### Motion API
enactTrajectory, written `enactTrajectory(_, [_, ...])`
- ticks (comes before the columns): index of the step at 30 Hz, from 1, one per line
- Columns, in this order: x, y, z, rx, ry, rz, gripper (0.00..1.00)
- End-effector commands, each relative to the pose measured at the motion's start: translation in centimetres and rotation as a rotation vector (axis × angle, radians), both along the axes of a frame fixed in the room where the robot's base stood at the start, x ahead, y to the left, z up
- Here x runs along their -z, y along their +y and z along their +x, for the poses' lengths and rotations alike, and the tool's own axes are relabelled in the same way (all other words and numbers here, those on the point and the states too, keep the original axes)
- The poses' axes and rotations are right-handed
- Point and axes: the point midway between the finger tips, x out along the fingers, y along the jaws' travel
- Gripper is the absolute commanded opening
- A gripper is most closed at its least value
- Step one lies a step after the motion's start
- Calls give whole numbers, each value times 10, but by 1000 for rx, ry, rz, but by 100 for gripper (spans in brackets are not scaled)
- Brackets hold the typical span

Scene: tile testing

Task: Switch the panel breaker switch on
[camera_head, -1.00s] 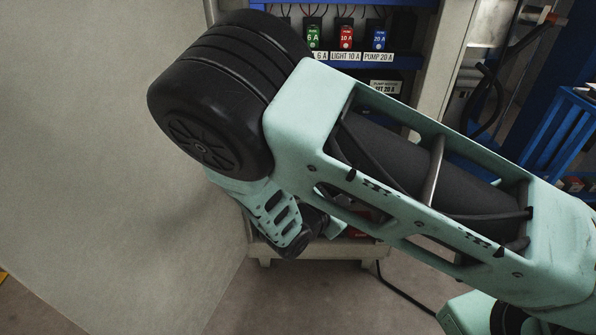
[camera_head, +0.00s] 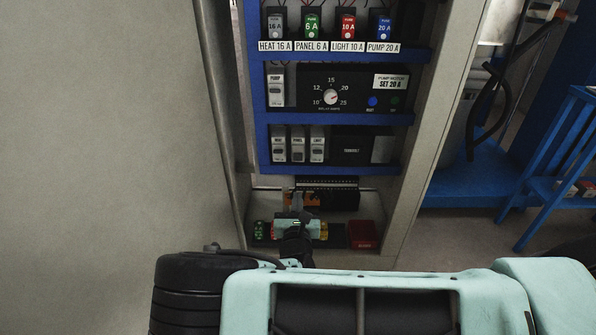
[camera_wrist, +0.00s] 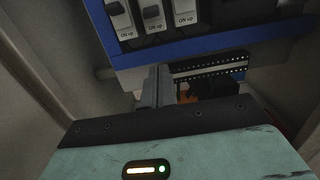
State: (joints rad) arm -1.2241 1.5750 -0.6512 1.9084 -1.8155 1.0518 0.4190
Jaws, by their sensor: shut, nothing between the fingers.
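The panel breaker (camera_head: 298,150) is the middle of three breakers in the lowest row of the cabinet. It also shows in the wrist view (camera_wrist: 155,22), with an "ON up" label; its dark toggle sits lower than those of its neighbours. The heat breaker (camera_head: 279,150) is to its left and the light breaker (camera_head: 317,150) to its right. My gripper (camera_head: 297,200) is below this row, in front of the cabinet's bottom compartment. Its fingers (camera_wrist: 154,86) are together, empty, pointing up toward the breakers and apart from them.
A blue rail (camera_head: 330,169) runs under the breakers, with a dark terminal strip (camera_wrist: 210,70) below. Above are a pump breaker (camera_head: 276,88), a dial unit (camera_head: 331,97) and several fuses. A red bin (camera_head: 361,234) stands on the cabinet floor. The grey door (camera_head: 120,130) is at left.

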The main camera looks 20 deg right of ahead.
Motion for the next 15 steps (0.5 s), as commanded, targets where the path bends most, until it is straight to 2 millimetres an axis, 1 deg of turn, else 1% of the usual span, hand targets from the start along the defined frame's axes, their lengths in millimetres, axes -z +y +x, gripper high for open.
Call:
enactTrajectory(4, [1,-3,7,2,0,1,0])
enactTrajectory(7, [1,-7,19,4,-1,2,0])
enactTrajectory(11, [-1,-15,42,5,-2,3,0])
enactTrajectory(15, [-3,-24,70,4,-2,4,0])
